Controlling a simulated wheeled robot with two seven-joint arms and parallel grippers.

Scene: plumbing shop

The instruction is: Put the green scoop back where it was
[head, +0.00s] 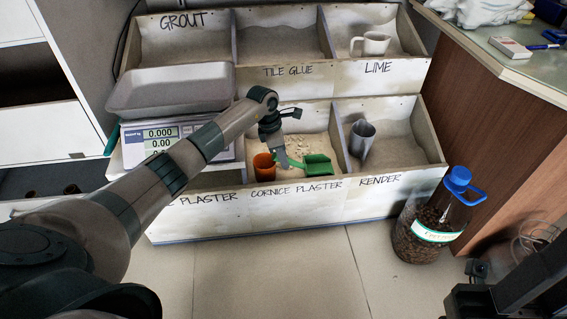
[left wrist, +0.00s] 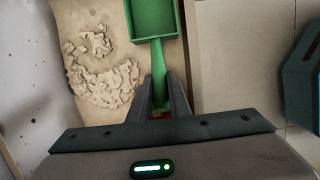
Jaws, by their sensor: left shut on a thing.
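The green scoop (head: 317,165) is over the front of the bin labelled cornice plaster (head: 296,193). My left gripper (head: 284,164) is shut on its handle. In the left wrist view the scoop (left wrist: 153,18) points away from my left gripper (left wrist: 160,100), with its handle between the fingers. I cannot tell whether the scoop touches the plaster below.
Other bins are labelled grout, tile glue, lime and render. A white mug (head: 370,44) is in the lime bin and a grey metal scoop (head: 362,138) in the render bin. A scale (head: 170,92) stands left. A blue-capped jar (head: 432,220) stands on the floor at right.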

